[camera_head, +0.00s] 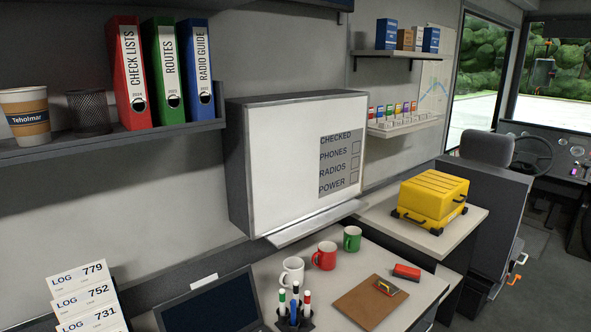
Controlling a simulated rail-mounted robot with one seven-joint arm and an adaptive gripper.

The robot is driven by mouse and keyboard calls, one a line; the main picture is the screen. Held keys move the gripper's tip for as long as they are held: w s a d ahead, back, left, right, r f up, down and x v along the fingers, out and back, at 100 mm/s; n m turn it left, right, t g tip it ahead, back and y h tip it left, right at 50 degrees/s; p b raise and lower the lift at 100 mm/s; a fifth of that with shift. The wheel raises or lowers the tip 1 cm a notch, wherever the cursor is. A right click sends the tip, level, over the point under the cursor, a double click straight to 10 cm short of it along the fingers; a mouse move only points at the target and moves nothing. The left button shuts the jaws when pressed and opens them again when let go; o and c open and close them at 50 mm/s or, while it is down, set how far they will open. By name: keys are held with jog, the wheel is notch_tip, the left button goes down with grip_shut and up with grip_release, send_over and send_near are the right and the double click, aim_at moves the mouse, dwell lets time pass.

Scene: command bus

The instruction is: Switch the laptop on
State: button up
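The laptop (212,306) stands on the desk at the bottom of the head view, left of the pen holder. Its lid is open and its screen is dark. The lower part of the laptop is cut off by the picture's bottom edge, so its keyboard and any power button are hidden. My gripper is not in view.
Beside the laptop stand a pen holder (294,317) with markers, a white mug (292,271), a red mug (325,256) and a green mug (352,239). A brown clipboard (362,306) lies further right. Log cards (85,298) stand at the left. A whiteboard cabinet (290,150) hangs above.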

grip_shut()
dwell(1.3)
